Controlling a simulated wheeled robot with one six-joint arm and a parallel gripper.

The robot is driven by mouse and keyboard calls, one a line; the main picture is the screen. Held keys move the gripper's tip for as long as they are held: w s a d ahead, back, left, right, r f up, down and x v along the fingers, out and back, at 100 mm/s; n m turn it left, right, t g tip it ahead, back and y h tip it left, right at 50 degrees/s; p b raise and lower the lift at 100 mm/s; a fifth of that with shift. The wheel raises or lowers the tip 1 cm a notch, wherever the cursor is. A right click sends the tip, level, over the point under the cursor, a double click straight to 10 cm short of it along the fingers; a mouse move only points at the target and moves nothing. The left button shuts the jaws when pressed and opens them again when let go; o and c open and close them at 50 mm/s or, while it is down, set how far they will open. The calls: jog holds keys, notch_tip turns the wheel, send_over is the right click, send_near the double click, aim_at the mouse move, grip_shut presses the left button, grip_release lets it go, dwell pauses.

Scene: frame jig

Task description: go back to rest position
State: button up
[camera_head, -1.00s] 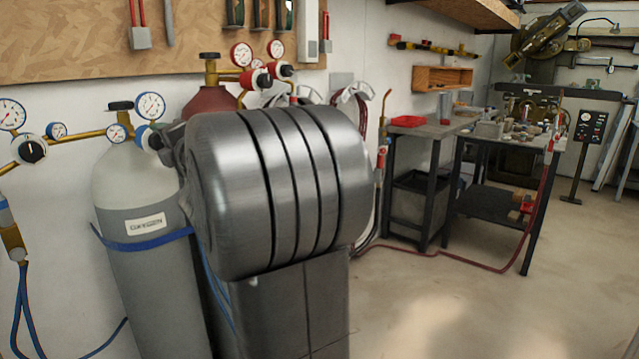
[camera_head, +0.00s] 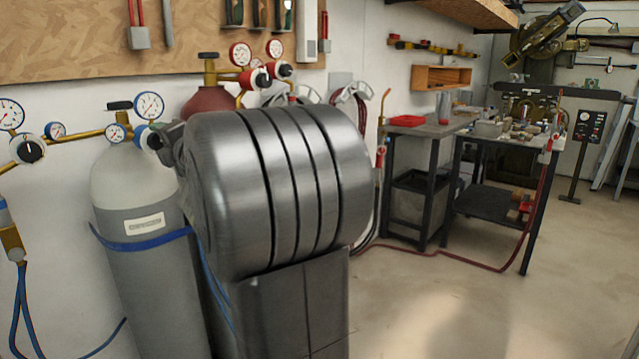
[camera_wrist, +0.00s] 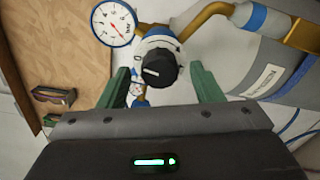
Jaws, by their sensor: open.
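In the wrist view my gripper (camera_wrist: 163,86) is open, with its two green fingers apart. A black regulator knob (camera_wrist: 159,70) with a white mark shows in the gap between them. I cannot tell how far the fingertips are from it. A round pressure gauge (camera_wrist: 113,23) is just left of the knob. The grey gas cylinder (camera_wrist: 262,82) with its label is to the right. In the head view my gripper does not show; my own large grey metal part covers the middle.
In the head view the grey cylinder (camera_head: 150,280) stands strapped at the wall, with a red cylinder (camera_head: 208,101) behind. A regulator with a black knob (camera_head: 30,150) is at far left. A workbench (camera_head: 440,128) stands at the right. The floor (camera_head: 470,300) at front right is clear.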

aim_at(159, 140)
jog(key=p+v, duration=0.2)
jog(key=v, duration=0.9)
jog(key=b+x, duration=0.1)
jog(key=x, duration=1.3)
jog(key=shift+r+b, duration=0.15)
jog(key=shift+b, duration=0.25)
jog(key=m+p, duration=0.2)
jog(key=shift+s+d+r+m, duration=0.1)
jog(key=shift+s+r+m, duration=0.05)
jog(key=shift+m, duration=0.25)
jog(key=m+p, duration=0.5)
jog(key=m, duration=0.1)
jog(key=m+p, duration=0.7)
jog(key=p, duration=0.2)
jog(key=shift+m, duration=0.3)
jog(key=shift+f+m+p, duration=0.25)
jog(key=shift+m+p, duration=0.35)
jog(key=shift+p, duration=0.25)
jog(key=shift+f, duration=0.2)
